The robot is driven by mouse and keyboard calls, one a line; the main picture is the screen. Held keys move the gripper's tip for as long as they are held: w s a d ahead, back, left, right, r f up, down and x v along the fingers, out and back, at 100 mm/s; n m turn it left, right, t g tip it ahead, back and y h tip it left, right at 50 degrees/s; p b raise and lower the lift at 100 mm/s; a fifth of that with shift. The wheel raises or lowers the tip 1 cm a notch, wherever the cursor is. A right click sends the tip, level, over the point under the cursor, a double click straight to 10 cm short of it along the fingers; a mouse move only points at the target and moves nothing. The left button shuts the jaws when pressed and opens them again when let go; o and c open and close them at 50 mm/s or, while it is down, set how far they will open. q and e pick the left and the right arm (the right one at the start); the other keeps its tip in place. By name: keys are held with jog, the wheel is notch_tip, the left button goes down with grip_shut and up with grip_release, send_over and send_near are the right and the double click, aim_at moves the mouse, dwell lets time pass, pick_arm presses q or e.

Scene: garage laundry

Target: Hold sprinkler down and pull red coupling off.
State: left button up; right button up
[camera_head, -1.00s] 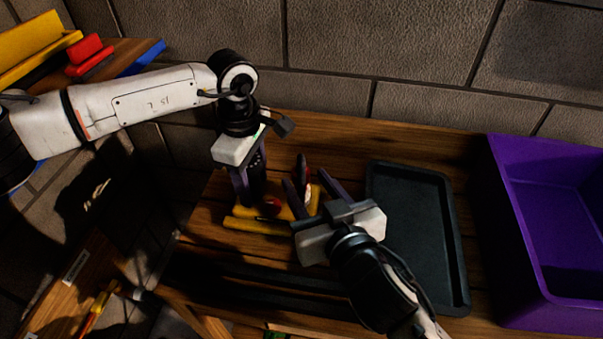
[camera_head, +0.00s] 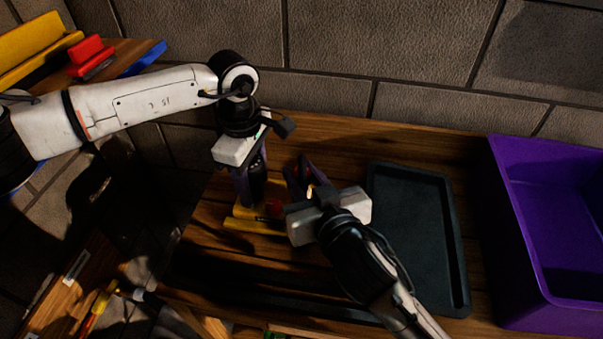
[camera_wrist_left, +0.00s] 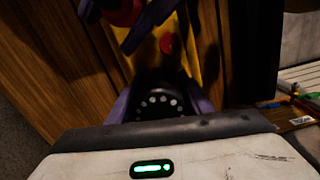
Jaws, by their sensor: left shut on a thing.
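The sprinkler has a yellow base (camera_head: 255,225) on the wooden bench. Its black head, with a ring of pale dots (camera_wrist_left: 158,106), is between the purple fingers of my left gripper (camera_head: 251,186), which is shut on it from above. The red coupling (camera_wrist_left: 124,12) shows at the top of the left wrist view. My right gripper (camera_head: 309,178) has a purple finger on each side of the coupling. Whether these fingers touch it is unclear. In the head view the right hand and fingers hide most of the coupling.
A dark tray (camera_head: 425,245) lies flat right of my right gripper. A purple bin (camera_head: 520,285) stands at the far right. A brick wall (camera_head: 330,40) rises behind the bench. A shelf with yellow, red (camera_head: 92,58) and blue items is at the upper left.

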aim_at(302, 165)
jog(key=shift+r, duration=0.15)
jog(key=shift+r, duration=1.9)
pick_arm(q)
jog(key=o, duration=1.4)
jog(key=r, duration=1.2)
jog(key=shift+s, duration=0.2)
